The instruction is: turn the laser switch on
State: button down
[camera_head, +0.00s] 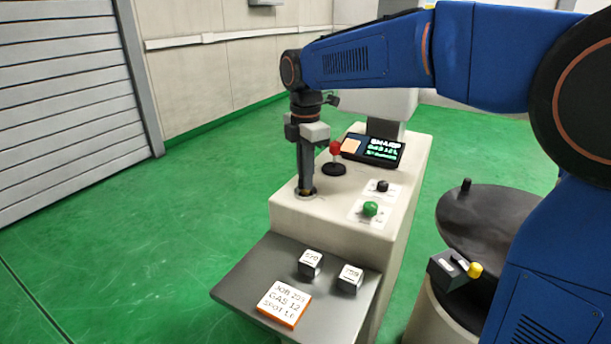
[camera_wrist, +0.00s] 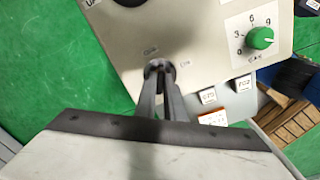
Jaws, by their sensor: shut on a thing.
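The laser switch (camera_head: 307,194) appears to be the small round fitting near the left front of the pale console's top. It is mostly hidden by my fingers. My gripper (camera_head: 306,188) points straight down onto it, fingers together and shut on it. In the wrist view the fingertips (camera_wrist: 160,69) meet at the dark round fitting. Which way the switch is set cannot be told.
A red-ball lever (camera_head: 336,149) and a lit display (camera_head: 383,149) stand behind my gripper. A green knob (camera_head: 370,209) and a black knob (camera_head: 383,186) are to its right. The front shelf (camera_head: 240,289) bears two labelled cubes (camera_head: 311,262) and a job card (camera_head: 284,303).

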jog(key=m, duration=0.6)
jog(key=shift+m, duration=0.3)
jog(key=m, duration=0.5)
jog(key=shift+m, duration=0.3)
jog(key=c, duration=1.8)
grip_release()
jog(key=shift+c, duration=0.2)
notch_tip(320, 180, up, 17)
jog(key=shift+r, duration=0.2)
